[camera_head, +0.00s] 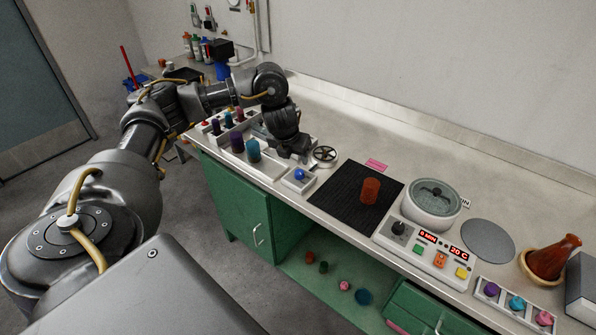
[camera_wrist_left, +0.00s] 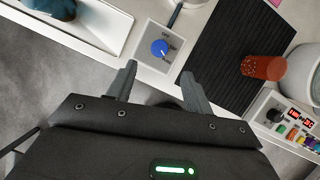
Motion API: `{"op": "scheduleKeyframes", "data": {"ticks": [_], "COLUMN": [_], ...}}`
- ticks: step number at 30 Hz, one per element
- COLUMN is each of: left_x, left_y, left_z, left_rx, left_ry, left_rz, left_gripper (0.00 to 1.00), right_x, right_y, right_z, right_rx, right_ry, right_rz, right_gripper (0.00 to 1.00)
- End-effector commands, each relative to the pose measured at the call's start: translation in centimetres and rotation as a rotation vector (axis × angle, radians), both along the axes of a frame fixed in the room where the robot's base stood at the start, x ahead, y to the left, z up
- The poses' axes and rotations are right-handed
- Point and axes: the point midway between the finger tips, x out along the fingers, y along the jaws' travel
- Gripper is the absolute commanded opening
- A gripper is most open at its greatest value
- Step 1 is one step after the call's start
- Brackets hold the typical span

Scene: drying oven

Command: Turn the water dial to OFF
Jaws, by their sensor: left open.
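The water dial (camera_head: 299,174) is a blue knob on a small white box at the bench's front edge. It also shows in the left wrist view (camera_wrist_left: 160,47), with small dark lettering around it and a pale mark on the knob. I cannot tell for sure which label the mark faces. My left gripper (camera_wrist_left: 158,72) is open and empty. Its two fingers point toward the white box, with the dial just beyond and between the tips, apart from them. In the head view the left gripper (camera_head: 296,156) hangs just behind the dial.
A round metal handwheel (camera_head: 325,154) stands behind the dial. A black mat (camera_head: 335,190) with an orange-red cylinder (camera_head: 370,191) lies to the right, then a control panel (camera_head: 430,256) and a round bath (camera_head: 432,205). A tray with coloured bottles (camera_head: 253,151) stands to the left.

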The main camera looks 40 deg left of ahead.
Motion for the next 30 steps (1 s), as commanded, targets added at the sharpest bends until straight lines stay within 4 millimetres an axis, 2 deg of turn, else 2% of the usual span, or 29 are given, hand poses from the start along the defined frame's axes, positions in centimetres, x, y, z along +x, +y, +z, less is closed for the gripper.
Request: {"op": "scheduleKeyframes", "data": {"ticks": [1, 6, 13, 19, 28, 30], "left_x": [0.2, 1.3, 2.8, 3.5, 3.5, 3.5], "left_y": [0.1, 0.3, 0.7, 0.9, 1.0, 1.0], "left_z": [-1.3, -4.5, -7.9, -9.1, -9.1, -9.1], "left_rx": [-0.003, -0.003, -0.003, -0.001, 0.0, 0.0], "left_ry": [0.004, 0.005, 0.003, 0.002, 0.002, 0.002], "left_rz": [0.003, 0.003, 0.002, 0.0, -0.001, -0.001], "left_gripper": [0.51, 0.51, 0.51, 0.51, 0.51, 0.45], "right_x": [0.0, 0.0, 0.0, 0.0, 0.0, 0.0], "right_y": [-0.1, -0.3, -0.3, -0.3, -0.2, -0.2], "right_z": [-0.7, -2.2, -3.9, -4.5, -4.5, -4.5], "right_rx": [-0.001, -0.003, -0.003, -0.003, -0.003, -0.003], "right_ry": [0.0, 0.0, 0.0, 0.0, 0.0, 0.0], "right_rz": [0.001, 0.001, 0.001, 0.001, 0.001, 0.001], "right_gripper": [0.0, 0.0, 0.0, 0.0, 0.0, 0.0]}}
